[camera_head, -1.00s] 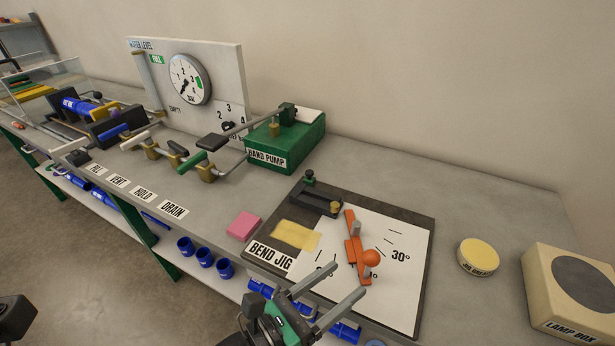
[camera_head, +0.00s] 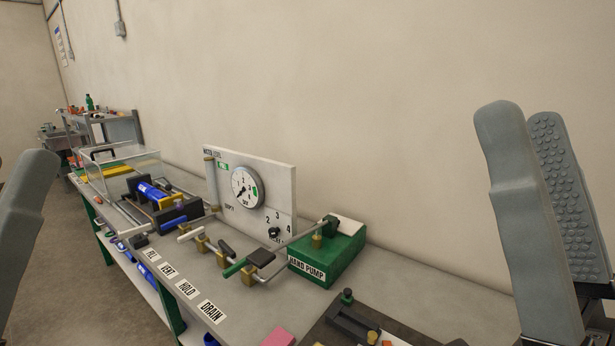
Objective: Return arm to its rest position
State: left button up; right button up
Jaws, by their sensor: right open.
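One grey finger of my left gripper (camera_head: 28,215) shows at the left edge; the rest is cut off. The bend jig (camera_head: 345,325) is only partly in view at the bottom, and its orange arm is out of view.
The bench carries a green hand pump (camera_head: 345,262), a gauge panel (camera_head: 275,180), several valves with fill, vent, hold and drain labels, and a clear guard (camera_head: 125,175) over blue fittings. A pink block (camera_head: 278,337) lies at the front. A shelf cart (camera_head: 122,125) stands behind.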

jog(key=d+m+h+p, duration=0.1)
jog(key=d+h, duration=0.6)
jog(key=h, duration=0.2)
notch_tip(320, 180, up, 38)
jog(key=p, duration=3.8)
notch_tip(320, 180, down, 34)
jog(key=b, duration=3.4)
jog(key=shift+s+a+f+g+y, duration=0.15)
jog(key=shift+a+g+y, duration=0.15)
jog(key=shift+a+y, duration=0.15)
